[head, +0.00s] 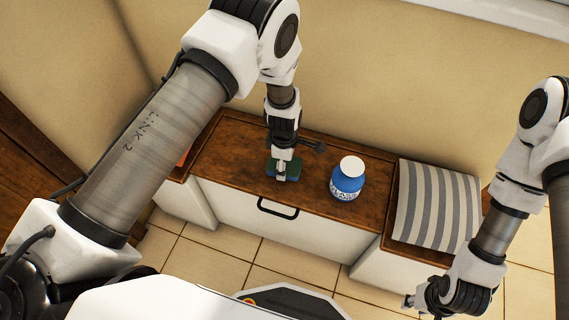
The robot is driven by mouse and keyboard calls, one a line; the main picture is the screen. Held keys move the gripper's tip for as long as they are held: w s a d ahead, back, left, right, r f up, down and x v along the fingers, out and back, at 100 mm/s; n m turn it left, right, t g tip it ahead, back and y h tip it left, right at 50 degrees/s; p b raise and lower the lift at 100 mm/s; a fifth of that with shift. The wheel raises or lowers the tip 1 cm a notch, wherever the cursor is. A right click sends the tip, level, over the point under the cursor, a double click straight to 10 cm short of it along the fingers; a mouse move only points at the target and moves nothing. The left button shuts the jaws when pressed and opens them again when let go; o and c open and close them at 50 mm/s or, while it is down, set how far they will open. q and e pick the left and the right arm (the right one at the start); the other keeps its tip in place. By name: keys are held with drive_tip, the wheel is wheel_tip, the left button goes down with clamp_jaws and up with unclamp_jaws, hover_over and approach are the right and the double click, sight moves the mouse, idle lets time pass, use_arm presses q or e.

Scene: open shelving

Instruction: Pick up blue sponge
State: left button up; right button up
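The blue sponge (293,172) lies on the brown wooden bench top, left of the blue bottle. Its top looks dark green and its lower side blue. My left gripper (282,170) points down from above, right at the sponge, and covers part of it. I cannot tell whether its fingers are closed on the sponge. My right gripper (412,300) is low at the right, away from the sponge and in front of the bench. Its fingers are small and seen from the side, so their opening is unclear.
A blue bottle with a white lid (347,179) stands right of the sponge on the bench top (240,145). A striped grey and white cushion (436,206) lies at the right. A drawer with a dark handle (277,209) is below. The wall is behind the bench.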

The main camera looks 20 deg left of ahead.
use_arm(q)
wheel_tip(320, 180, up, 4)
drive_tip(key=shift+f+p, duration=0.1)
drive_tip(key=shift+p, duration=1.1)
drive_tip(key=s+d+p, duration=0.2)
drive_tip(key=s+p, duration=0.2)
drive_tip(key=p, duration=0.3)
drive_tip(key=s+d+p, duration=0.1)
drive_tip(key=s+p, duration=0.4)
drive_tip(key=p, duration=0.3)
drive_tip(key=s+d+r+p, duration=0.1)
drive_tip(key=s+p, duration=0.3)
drive_tip(key=p, duration=0.4)
drive_tip(key=shift+s+d+r, duration=0.1)
drive_tip(key=shift+s+d, duration=0.3)
drive_tip(key=shift+d, duration=0.45)
drive_tip(key=shift+s+d+f, duration=0.2)
drive_tip(key=shift+s+f, duration=0.2)
drive_tip(key=shift+s, duration=0.1)
